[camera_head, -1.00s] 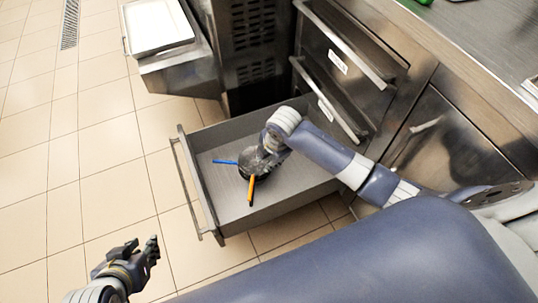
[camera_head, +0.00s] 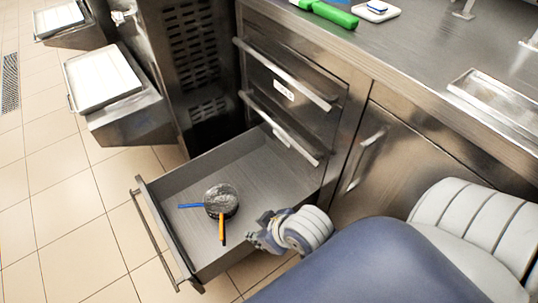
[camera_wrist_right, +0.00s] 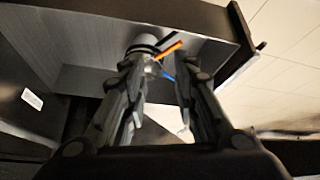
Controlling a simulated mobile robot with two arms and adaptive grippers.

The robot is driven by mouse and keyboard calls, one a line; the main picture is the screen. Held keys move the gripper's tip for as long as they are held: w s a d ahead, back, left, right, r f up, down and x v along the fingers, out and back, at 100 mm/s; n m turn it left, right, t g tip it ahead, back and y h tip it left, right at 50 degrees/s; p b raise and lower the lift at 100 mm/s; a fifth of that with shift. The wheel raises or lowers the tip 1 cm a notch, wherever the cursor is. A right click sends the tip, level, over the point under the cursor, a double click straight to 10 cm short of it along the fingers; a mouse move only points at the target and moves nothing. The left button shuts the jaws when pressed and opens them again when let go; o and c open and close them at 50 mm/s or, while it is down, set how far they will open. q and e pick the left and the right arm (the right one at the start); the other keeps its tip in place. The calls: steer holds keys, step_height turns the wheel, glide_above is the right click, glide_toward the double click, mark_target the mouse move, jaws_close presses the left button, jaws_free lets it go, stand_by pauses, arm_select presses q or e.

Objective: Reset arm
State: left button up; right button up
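My right gripper (camera_head: 262,229) is at the near right edge of an open drawer (camera_head: 160,222), outside or just above its side wall. In the right wrist view the two fingers of this gripper (camera_wrist_right: 155,85) are spread apart with nothing between them. Inside the drawer lies a dark round container (camera_head: 228,190) with a blue handle (camera_head: 191,206) and an orange handle (camera_head: 222,228) sticking out. The container also shows beyond the fingertips in the right wrist view (camera_wrist_right: 147,43), apart from them. My left gripper is out of the head view.
Two closed drawers (camera_head: 290,85) are above the open one. A steel counter (camera_head: 420,50) holds a green-handled tool (camera_head: 335,14) and a small white block (camera_head: 376,10). White-topped machine trays (camera_head: 103,78) stand at the left. The tiled floor (camera_head: 60,220) is clear.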

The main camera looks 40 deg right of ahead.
steer(key=shift+s+d+r+m, duration=0.5)
steer(key=shift+s+d+m, duration=0.25)
steer(key=shift+m, duration=0.15)
